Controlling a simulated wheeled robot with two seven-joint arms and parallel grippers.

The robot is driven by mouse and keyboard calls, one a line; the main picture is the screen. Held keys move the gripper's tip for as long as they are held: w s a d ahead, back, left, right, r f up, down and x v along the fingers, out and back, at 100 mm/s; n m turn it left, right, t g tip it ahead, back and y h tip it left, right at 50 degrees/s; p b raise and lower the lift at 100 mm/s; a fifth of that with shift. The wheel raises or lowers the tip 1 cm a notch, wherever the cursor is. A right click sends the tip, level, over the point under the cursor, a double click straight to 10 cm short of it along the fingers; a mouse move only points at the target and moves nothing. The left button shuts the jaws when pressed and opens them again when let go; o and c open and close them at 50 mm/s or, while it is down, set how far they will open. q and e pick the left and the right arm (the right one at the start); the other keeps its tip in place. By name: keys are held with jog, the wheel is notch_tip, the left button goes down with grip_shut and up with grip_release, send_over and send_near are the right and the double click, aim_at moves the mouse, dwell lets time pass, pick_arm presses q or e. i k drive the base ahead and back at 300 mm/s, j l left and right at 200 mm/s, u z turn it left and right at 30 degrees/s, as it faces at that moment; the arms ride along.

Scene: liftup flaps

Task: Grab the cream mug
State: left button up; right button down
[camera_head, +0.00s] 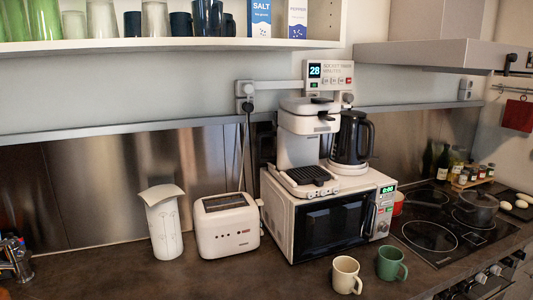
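The cream mug (345,276) stands upright on the dark countertop (215,280), in front of the microwave, in the lower middle right of the head view. Its handle points right, towards the green mug (390,264), which stands just beside it. The cream mug looks untouched, and nothing covers it. Neither of my grippers shows in this view.
A white microwave (280,222) stands behind the mugs, with a coffee machine (297,150) and dark kettle (350,139) on top. A toaster (227,226) and paper roll (164,228) stand left. The hob (430,237) with a pot (477,207) is right. The front counter is clear.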

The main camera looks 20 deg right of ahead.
aim_at(345, 269)
jog(key=z, duration=1.25)
